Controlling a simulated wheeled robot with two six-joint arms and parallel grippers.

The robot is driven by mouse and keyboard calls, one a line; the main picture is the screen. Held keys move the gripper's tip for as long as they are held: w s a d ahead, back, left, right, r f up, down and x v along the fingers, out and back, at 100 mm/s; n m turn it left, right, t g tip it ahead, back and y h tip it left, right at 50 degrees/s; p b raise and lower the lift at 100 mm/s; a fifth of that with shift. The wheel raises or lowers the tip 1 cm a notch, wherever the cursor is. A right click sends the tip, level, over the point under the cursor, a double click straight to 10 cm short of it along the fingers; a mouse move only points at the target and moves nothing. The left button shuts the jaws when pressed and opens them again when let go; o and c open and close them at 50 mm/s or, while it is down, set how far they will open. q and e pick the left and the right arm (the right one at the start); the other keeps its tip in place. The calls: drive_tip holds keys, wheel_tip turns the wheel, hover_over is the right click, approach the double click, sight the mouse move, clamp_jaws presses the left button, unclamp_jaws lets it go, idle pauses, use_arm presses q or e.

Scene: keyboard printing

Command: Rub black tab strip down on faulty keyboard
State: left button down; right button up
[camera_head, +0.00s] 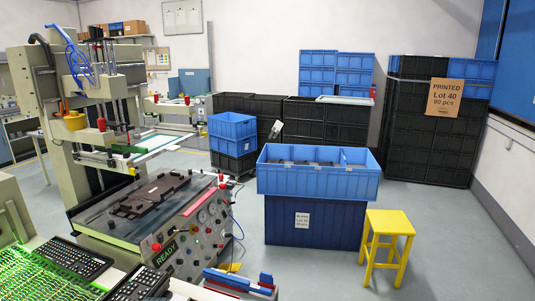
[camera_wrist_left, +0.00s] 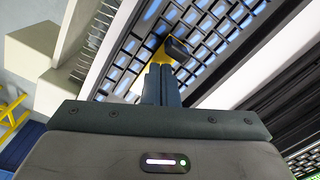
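In the left wrist view my left gripper (camera_wrist_left: 161,84) has its two dark fingers close together on a small yellow tool (camera_wrist_left: 160,56) with a dark rounded end (camera_wrist_left: 177,48). The tool is in front of a keyboard-like panel (camera_wrist_left: 215,35) of dark keys with pale blue-white gaps and a white border; I cannot tell whether it touches. I cannot make out the black tab strip. In the head view a black keyboard (camera_head: 75,258) lies at the lower left, and another (camera_head: 140,284) lies at the bottom edge. Neither gripper shows in the head view.
A printing press (camera_head: 165,205) marked READY stands behind the keyboards. A green mesh (camera_head: 38,276) is at the lower left. A blue crate (camera_head: 317,182) and yellow stool (camera_head: 389,235) stand to the right, with open floor beyond.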

use_arm(q)
drive_tip(key=shift+s+f+b, duration=0.1)
drive_tip(key=shift+f+b, duration=0.2)
drive_tip(key=shift+f, duration=0.4)
drive_tip(key=shift+s+f, duration=0.1)
idle(0.7)
drive_tip(key=shift+r+p, duration=0.7)
drive_tip(key=shift+p, duration=0.25)
drive_tip(key=shift+w, duration=0.2)
drive_tip(key=shift+w+d+b, duration=0.2)
drive_tip(key=shift+w+b, duration=0.05)
drive_tip(key=shift+w, duration=0.35)
drive_tip(key=shift+w+d+b, duration=0.2)
drive_tip(key=shift+w+b, duration=0.05)
drive_tip(key=shift+w, duration=0.3)
drive_tip(key=shift+f, duration=0.55)
